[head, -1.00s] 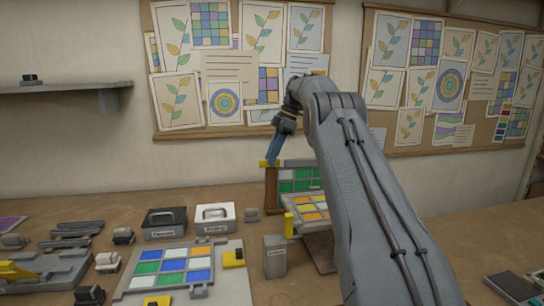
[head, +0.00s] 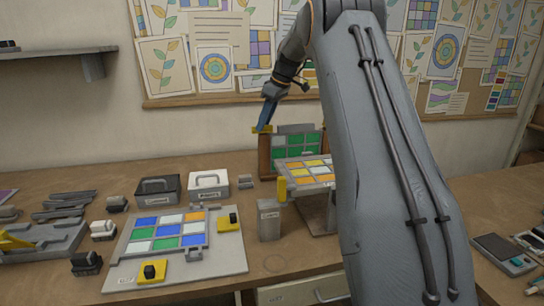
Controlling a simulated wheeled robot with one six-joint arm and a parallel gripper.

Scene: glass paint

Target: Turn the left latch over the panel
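A panel of green and pale panes (head: 297,147) stands upright in a wooden frame (head: 264,158) at the back of the bench. A small yellow latch (head: 261,129) sits at the top of the frame's left post. My gripper (head: 267,118) points down at this latch, with its blue fingers at or just above it. I cannot tell whether they touch or grip it. The fingers overlap in this view, so their opening is hidden. My arm hides what lies to the right of the frame.
A tilted panel of orange and white panes (head: 305,172), with a yellow block (head: 281,189) at its left, stands in front. A flat board (head: 215,257) holds a blue, green and white panel (head: 167,238). Two boxes, black (head: 157,190) and white (head: 208,184), stand left of the frame.

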